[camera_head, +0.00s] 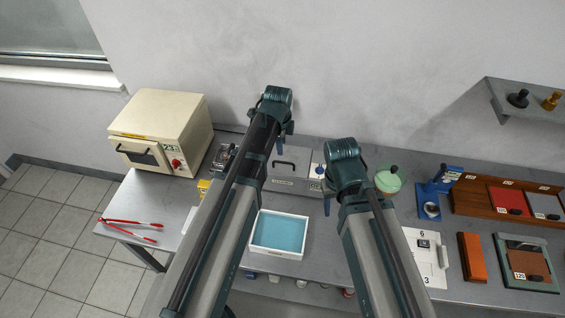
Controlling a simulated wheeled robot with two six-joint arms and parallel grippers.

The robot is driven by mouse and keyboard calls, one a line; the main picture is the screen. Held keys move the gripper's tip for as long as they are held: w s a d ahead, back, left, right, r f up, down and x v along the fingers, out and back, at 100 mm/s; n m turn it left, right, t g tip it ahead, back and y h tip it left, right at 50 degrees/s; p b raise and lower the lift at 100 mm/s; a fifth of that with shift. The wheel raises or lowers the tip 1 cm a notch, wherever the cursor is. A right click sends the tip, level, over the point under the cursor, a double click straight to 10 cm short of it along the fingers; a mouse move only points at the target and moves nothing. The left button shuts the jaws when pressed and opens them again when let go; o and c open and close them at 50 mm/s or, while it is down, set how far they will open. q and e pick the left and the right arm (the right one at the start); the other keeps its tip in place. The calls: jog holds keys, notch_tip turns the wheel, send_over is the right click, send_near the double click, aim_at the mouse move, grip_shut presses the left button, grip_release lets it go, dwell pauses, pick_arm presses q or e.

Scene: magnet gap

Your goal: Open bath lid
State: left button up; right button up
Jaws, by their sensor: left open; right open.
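The bath is a grey metal box (300,184) on the bench, with a closed grey lid (296,159) that has a dark handle (284,164) on top. A blue-and-white control part with a black knob (318,172) sits at its right end. My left arm covers the box's left side. My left gripper (281,147) is open, small in view, and appears just above the lid's back edge near the handle; contact cannot be told. My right gripper (327,203) is open, partly hidden by my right arm, in front of the box's right end.
A white tray with blue inside (279,253) lies in front of the bath. A cream oven (160,130) stands left, red tongs (133,223) at the left edge. A green-lidded round container (388,181), blue stand (430,200) and wooden trays (480,205) are right.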

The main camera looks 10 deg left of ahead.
pick_arm(q)
jog(key=b, duration=1)
send_over(282, 169)
notch_tip(282, 169, down, 10)
jog(key=shift+d+f, duration=0.1)
jog(key=shift+f, duration=0.15)
jog(key=shift+p, duration=0.3)
grip_shut()
